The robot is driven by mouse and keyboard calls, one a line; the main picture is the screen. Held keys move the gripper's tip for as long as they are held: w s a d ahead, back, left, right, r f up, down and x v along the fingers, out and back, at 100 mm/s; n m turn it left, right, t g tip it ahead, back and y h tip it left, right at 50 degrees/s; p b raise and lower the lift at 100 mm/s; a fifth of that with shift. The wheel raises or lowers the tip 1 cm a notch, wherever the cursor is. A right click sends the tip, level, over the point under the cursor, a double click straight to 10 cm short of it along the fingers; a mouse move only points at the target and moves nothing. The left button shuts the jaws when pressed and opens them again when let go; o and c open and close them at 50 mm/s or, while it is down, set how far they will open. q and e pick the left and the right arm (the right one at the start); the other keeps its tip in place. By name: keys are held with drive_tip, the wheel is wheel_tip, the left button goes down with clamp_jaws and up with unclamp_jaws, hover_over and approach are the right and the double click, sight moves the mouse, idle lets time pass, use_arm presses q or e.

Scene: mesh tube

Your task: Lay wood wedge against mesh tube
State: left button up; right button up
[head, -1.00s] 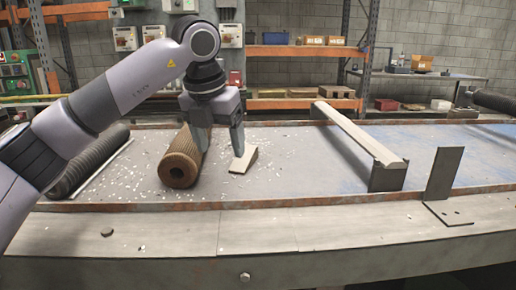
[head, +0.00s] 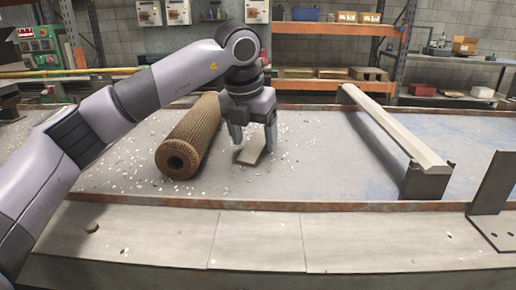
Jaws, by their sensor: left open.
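The brown mesh tube (head: 192,135) lies on the grey bench top at left of centre, its round open end facing me. The wood wedge (head: 252,149) is a small pale block lying on the bench just right of the tube, with a gap between them. My left gripper (head: 254,145) is open above the wedge, pointing down. One finger is on the tube side and the other at the wedge's right. The wedge's upper part is partly hidden by the gripper. I cannot tell whether the fingers touch it. My right gripper is not in view.
A long pale rail (head: 395,130) on dark supports crosses the bench at right. A dark metal bracket (head: 492,190) stands at the right front. A rusty raised lip (head: 300,206) runs along the front. White chips are scattered around the tube. The bench between wedge and rail is clear.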

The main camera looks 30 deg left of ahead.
use_arm(q)
drive_tip(key=shift+w+f, duration=0.25)
drive_tip(key=shift+f, duration=0.4)
drive_tip(key=c, duration=1.2)
drive_tip(key=shift+c, duration=0.2)
drive_tip(key=shift+r, duration=0.2)
